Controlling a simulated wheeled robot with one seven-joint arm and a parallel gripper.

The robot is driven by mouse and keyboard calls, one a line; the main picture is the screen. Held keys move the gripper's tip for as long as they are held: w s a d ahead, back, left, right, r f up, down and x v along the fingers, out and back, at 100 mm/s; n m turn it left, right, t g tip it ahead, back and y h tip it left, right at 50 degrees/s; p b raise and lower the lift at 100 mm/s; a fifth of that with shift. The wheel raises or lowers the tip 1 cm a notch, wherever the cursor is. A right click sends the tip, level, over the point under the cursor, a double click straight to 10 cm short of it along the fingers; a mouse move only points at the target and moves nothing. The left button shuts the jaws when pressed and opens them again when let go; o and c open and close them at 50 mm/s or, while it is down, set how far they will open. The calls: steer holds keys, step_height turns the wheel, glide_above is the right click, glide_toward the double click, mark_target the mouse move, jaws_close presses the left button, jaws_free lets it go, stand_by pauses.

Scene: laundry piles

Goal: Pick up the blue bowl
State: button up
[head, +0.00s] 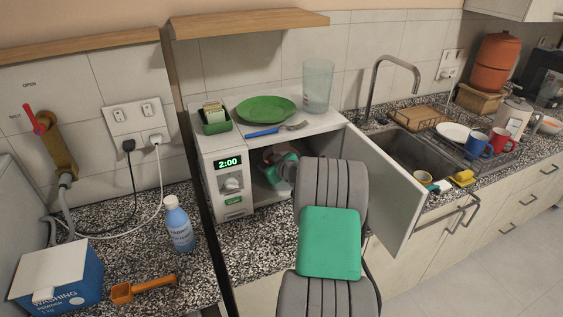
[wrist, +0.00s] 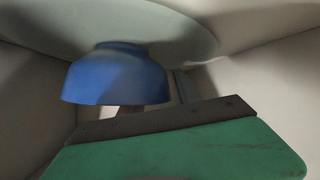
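The blue bowl (wrist: 115,76) is inside the open microwave (head: 232,185). In the wrist view, which looks upside down, it stands on the pale round turntable (wrist: 195,40) with its rim toward my gripper. My gripper (wrist: 158,98) is at the bowl's rim, with one finger showing past the rim and the other just outside the bowl's right side in the picture. The fingers look apart, with a small gap at the outer one. In the head view my arm reaches into the microwave and hides most of the inside; I cannot make out the bowl there.
The microwave door (head: 385,190) stands open to the right of my arm. A green plate (head: 266,109), a fork with a blue handle (head: 268,131), a glass (head: 318,86) and a sponge box (head: 214,121) are on top. The microwave walls leave little room.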

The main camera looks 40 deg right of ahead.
steer(key=c, duration=0.7)
jaws_close()
steer(key=shift+s+f, duration=0.1)
steer(key=shift+f, duration=0.05)
stand_by(0.4)
